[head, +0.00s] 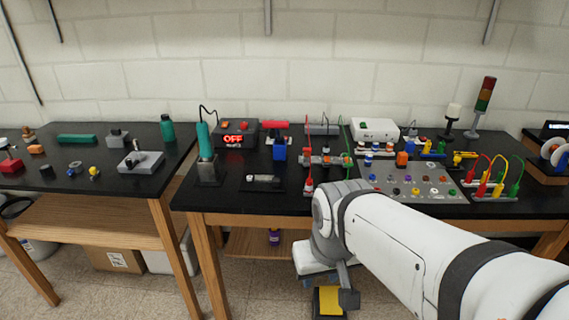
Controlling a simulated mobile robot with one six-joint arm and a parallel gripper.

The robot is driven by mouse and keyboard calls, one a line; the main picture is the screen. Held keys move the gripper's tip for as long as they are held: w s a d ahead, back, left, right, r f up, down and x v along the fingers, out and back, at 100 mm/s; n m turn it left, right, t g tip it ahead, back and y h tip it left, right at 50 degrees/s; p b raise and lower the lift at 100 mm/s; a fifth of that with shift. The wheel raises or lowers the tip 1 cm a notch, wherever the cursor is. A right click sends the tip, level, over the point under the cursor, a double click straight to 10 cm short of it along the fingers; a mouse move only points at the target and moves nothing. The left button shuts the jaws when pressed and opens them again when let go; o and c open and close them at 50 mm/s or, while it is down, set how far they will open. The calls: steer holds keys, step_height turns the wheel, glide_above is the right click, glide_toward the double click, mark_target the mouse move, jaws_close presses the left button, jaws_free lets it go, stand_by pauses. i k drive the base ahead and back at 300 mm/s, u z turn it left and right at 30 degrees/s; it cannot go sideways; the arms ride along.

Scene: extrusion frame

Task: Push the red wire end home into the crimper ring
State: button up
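A red wire (307,150) stands nearly upright at the middle of the right bench, its lower end at a small red and white holder (308,188). A red-topped tool with a blue body (279,151) stands left of it. I cannot tell whether this is the crimper, and no ring can be made out. My gripper (331,299) hangs low in front of the bench edge, below the bench top and well away from the wire. A yellow patch with a dark border (328,301) shows by its fingers. I cannot tell whether it is held.
The right black bench (235,190) is crowded at the back with a soldering iron stand (207,168), an OFF display box (236,133), a green wire (347,145) and a grey panel (415,183). A second bench (90,178) stands left across a gap.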

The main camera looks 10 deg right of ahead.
mark_target(308, 186)
steer(key=u, duration=0.1)
steer(key=i, duration=0.95)
steer(key=z, duration=0.05)
